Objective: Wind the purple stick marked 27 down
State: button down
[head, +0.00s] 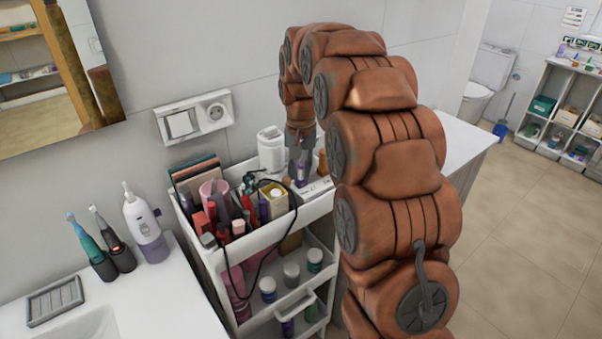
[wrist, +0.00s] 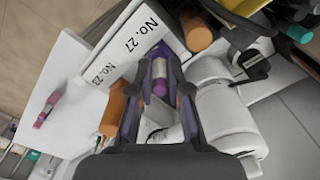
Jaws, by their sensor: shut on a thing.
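The purple stick (wrist: 160,72) stands in the middle of the wrist view, between my fingers, with a silver band and a purple tip facing the camera. A white label reading "No. 27" (wrist: 128,45) is just beyond it. My gripper (wrist: 158,62) points down and is shut on the stick, one finger at each side. In the head view my gripper (head: 300,168) is over the cart's top tray, with a bit of the purple stick (head: 301,180) showing below. The fingers hide part of the stick, and how far its tip sticks out is hard to judge.
A second label (wrist: 100,72) and an orange stick (wrist: 112,108) are close on the left. A white bottle (wrist: 222,108) is close on the right. The cart's top tray (head: 240,238) is crowded with cosmetics, and a black cable (head: 226,262) hangs over its side.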

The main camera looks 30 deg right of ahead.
jog(key=shift+f+m+b, duration=0.3)
jog(key=shift+m+b, duration=0.6)
jog(key=m+b, duration=0.3)
jog(key=m, duration=0.1)
jog(key=shift+r+m, duration=0.1)
jog(key=shift+m, duration=0.2)
jog(key=m+b, duration=0.1)
jog(key=m, duration=0.1)
jog(key=shift+r+m, duration=0.1)
jog(key=shift+m, duration=0.2)
jog(key=m, duration=0.3)
jog(key=shift+m, duration=0.3)
jog(key=m, duration=0.6)
jog(key=shift+r, duration=0.15)
jog(key=m+p, duration=0.1)
jog(key=m, duration=0.2)
jog(key=shift+m, duration=0.4)
jog(key=shift+m+p, duration=0.6)
jog(key=shift+m, duration=0.9)
